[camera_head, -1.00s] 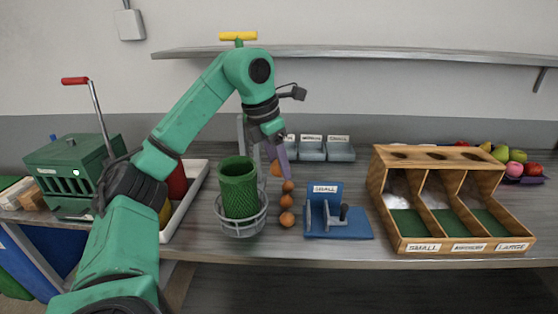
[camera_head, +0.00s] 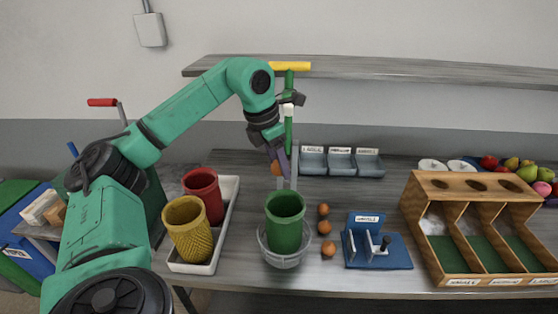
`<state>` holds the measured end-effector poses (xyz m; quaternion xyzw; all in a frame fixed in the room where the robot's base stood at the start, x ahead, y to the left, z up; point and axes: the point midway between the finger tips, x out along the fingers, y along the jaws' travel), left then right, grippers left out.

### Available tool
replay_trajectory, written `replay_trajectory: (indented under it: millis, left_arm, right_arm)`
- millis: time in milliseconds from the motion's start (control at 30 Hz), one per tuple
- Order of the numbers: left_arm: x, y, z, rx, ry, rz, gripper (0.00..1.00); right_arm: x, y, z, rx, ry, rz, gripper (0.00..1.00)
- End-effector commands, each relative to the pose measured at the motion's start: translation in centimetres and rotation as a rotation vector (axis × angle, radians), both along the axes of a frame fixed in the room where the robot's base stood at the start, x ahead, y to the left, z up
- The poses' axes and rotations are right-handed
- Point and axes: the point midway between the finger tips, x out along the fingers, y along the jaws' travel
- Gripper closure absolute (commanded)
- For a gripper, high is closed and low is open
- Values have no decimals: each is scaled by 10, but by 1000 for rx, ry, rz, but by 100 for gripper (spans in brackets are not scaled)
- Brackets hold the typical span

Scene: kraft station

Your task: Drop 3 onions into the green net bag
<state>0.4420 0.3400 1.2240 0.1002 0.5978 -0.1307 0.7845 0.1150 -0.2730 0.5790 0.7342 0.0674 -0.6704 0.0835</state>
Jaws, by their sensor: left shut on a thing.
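The green net bag (camera_head: 285,222) stands upright and open-topped in a round wire holder (camera_head: 284,258) on the table. My left gripper (camera_head: 281,166) is shut on a brown-orange onion (camera_head: 276,169). In the picture it is above the bag's rim, apart from it and near its back edge; the exact depth is hard to tell. Three loose onions lie in a row right of the bag: a far one (camera_head: 323,209), a middle one (camera_head: 324,227) and a near one (camera_head: 328,248). The inside of the bag is hidden. My right gripper is not in view.
A white tray (camera_head: 229,222) with a yellow net (camera_head: 187,228) and a red one (camera_head: 203,193) stands left. A blue "SMALL" stand (camera_head: 379,251) and a wooden sorter (camera_head: 435,270) stand right. Grey bins (camera_head: 340,162) are behind. A green post rises behind the gripper.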

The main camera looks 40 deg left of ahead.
Motion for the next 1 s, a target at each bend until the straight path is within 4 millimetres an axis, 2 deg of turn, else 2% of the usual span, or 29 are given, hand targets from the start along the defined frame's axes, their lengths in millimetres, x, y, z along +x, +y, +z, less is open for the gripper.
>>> replay_trajectory:
  millis: [33,267,300,367,400,767,867,1000]
  left_arm:
    - [0,0,-8,0,-1,0,99]
    - [0,0,-6,0,-2,-1,99]
    - [0,0,-6,0,-2,-1,41]
    - [0,0,-6,0,-2,-1,18]
    - [0,0,-6,0,-2,-1,10]
    - [-1,0,-2,-1,-3,-1,10]
    - [-4,1,14,-1,-6,-2,10]
    - [-14,4,53,-3,-9,-3,10]
  right_arm:
    - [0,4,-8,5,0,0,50]
    - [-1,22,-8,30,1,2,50]
    - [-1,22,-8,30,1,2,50]
    - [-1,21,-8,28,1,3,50]
    - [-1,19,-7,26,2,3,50]
    - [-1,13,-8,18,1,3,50]
    - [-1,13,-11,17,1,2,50]
    - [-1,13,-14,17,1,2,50]
